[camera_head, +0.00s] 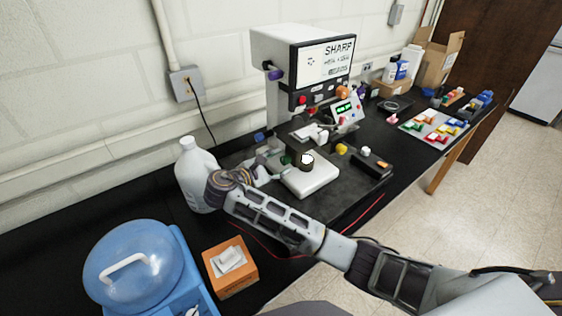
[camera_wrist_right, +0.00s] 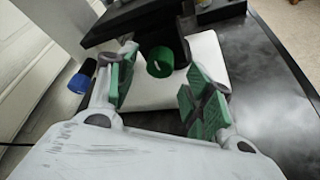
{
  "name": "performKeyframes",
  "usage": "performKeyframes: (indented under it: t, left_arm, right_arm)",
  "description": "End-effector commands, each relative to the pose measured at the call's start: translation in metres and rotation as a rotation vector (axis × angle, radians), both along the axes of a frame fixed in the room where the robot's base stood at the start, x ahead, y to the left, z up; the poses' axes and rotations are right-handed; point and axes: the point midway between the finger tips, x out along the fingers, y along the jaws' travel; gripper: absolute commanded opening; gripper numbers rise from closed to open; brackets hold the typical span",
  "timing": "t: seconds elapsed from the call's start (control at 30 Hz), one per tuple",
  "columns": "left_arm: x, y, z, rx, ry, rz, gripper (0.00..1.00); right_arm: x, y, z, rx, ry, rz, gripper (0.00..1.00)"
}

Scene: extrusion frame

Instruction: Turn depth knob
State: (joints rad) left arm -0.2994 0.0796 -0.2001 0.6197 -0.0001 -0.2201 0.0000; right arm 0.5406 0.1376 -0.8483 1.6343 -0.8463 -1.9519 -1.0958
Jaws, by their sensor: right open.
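A white machine (camera_head: 277,50) with a SHARP display stands on the dark bench against the wall. In the right wrist view, a round green knob (camera_wrist_right: 160,62) sits against the machine's white base block (camera_wrist_right: 203,55). My right gripper (camera_wrist_right: 160,92) is open, its green-padded fingers on either side of the knob's line and apart from it. In the head view, my right gripper (camera_head: 272,163) is at the left side of the white base (camera_head: 312,180). No label shows which knob is the depth knob. My left gripper is not in view.
A blue knob (camera_wrist_right: 79,83) is left of my fingers in the wrist view. A white jug (camera_head: 194,165) stands close to my right wrist. A blue water bottle (camera_head: 130,262) and an orange tissue box (camera_head: 230,268) are in front. A tray of coloured pieces (camera_head: 425,128) lies at right.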

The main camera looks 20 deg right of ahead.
Motion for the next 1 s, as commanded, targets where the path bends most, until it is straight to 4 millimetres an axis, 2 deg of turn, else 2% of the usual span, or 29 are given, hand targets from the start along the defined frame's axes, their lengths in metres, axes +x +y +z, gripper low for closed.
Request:
performKeyframes:
  t: [0.23, 0.67, 1.0]
  left_arm:
    - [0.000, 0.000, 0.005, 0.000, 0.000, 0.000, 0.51]
    - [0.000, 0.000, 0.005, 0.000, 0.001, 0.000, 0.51]
    - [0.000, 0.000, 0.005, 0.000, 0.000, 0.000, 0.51]
  right_arm:
    - [0.012, -0.017, -0.006, -0.001, 0.002, 0.001, 0.51]
    - [0.015, -0.021, -0.008, 0.000, 0.001, 0.001, 0.50]
    - [0.014, -0.021, -0.008, 0.000, 0.001, 0.001, 0.06]
